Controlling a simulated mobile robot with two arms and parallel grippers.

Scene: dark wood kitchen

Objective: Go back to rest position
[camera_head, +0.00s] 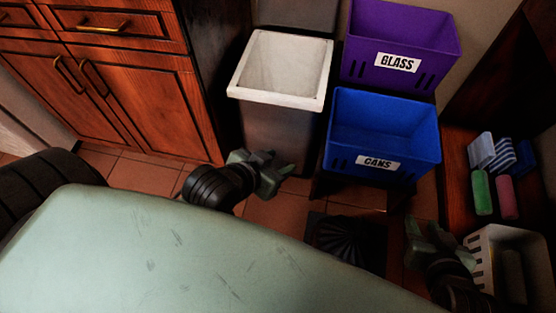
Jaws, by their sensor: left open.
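My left gripper (270,168) is open and seems empty. It is in front of the white-rimmed waste bin (278,100), over the tiled floor, below the bin's front in the picture. My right gripper (424,236) is at the lower right, left of a white slotted basket (508,255). Its fingers are dark and small here, and I cannot tell whether they are apart. I see nothing held in it.
A blue CANS crate (384,133) and a purple GLASS crate (402,42) stand right of the bin. Wooden cabinets (140,98) are at the left. A black bag-like thing (345,240) lies low between the grippers. Cloths and rolls (494,158) lie at the right.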

